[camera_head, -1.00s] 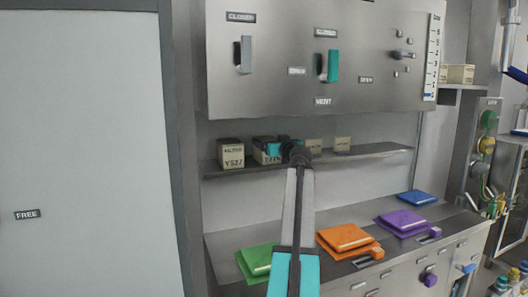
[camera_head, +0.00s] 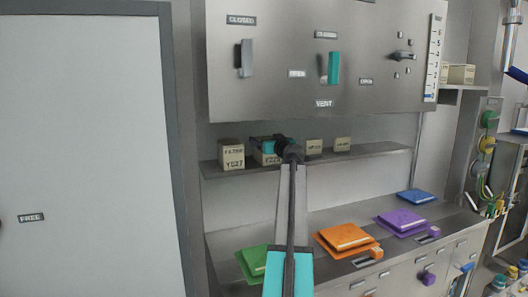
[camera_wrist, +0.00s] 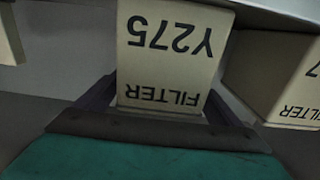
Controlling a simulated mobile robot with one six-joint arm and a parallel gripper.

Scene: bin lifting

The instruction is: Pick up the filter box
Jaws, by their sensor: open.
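A beige filter box marked Y275 (camera_wrist: 172,50) shows upside down in the wrist view, with its front face between my two fingers. In the head view this box (camera_head: 264,158) stands second from the left on the shelf, partly covered by my gripper (camera_head: 274,144). My gripper (camera_wrist: 160,100) is open, with one dark finger on each side of the box's front end. I cannot tell whether the fingers touch it. Another filter box (camera_head: 231,155) stands at the shelf's left end and shows at the right of the wrist view (camera_wrist: 270,72).
More beige boxes (camera_head: 313,147) (camera_head: 342,144) stand to the right on the same shelf (camera_head: 378,150). A grey panel with levers (camera_head: 290,85) hangs above it. Below, a counter holds green, orange (camera_head: 344,238), purple and blue pads.

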